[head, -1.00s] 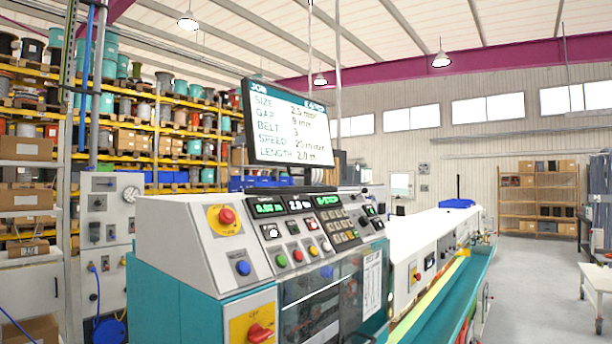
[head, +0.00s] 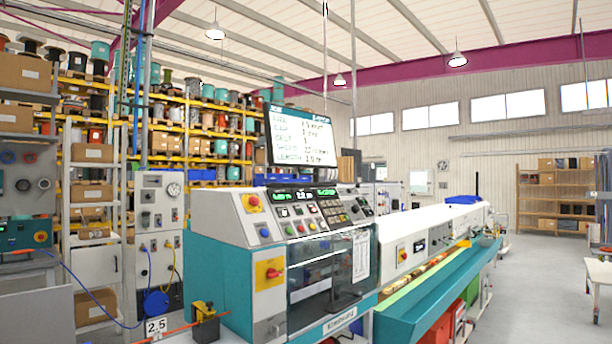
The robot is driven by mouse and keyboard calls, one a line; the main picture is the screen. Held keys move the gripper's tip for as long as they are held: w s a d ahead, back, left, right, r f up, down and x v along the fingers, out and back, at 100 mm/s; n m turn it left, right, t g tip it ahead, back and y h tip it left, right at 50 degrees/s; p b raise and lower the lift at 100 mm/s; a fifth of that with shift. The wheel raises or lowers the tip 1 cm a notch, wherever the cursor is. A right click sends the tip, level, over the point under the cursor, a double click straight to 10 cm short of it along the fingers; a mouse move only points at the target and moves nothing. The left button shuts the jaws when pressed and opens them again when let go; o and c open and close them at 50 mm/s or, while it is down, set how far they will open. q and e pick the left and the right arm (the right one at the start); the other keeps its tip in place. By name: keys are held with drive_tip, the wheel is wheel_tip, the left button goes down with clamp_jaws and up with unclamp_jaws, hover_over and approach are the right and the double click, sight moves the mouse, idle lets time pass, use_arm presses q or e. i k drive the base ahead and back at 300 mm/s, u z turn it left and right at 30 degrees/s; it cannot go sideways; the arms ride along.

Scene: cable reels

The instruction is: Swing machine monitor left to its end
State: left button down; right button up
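The machine monitor (head: 301,138) is a dark-framed screen with lines of text such as size, gap and length. It stands above the control panel (head: 306,208) of the white and teal machine (head: 240,270), its face turned toward me and slightly to the right. Its support is mostly hidden behind the panel. Neither of my grippers shows in the head view, and nothing touches the monitor.
A grey cabinet (head: 158,210) with a gauge stands left of the machine. A yellow-black device (head: 205,322) and a 2.5 sign (head: 156,327) are at its front left. Shelves of reels (head: 190,125) fill the back left. The floor at right (head: 535,285) is mostly clear.

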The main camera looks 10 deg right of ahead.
sight(300, 139)
drive_tip(key=z, duration=0.7)
drive_tip(key=i, duration=0.75)
drive_tip(key=z, duration=0.95)
drive_tip(key=i, duration=2.25)
drive_tip(key=u, duration=1.35)
drive_tip(key=i, duration=0.7)
drive_tip(key=u, duration=0.85)
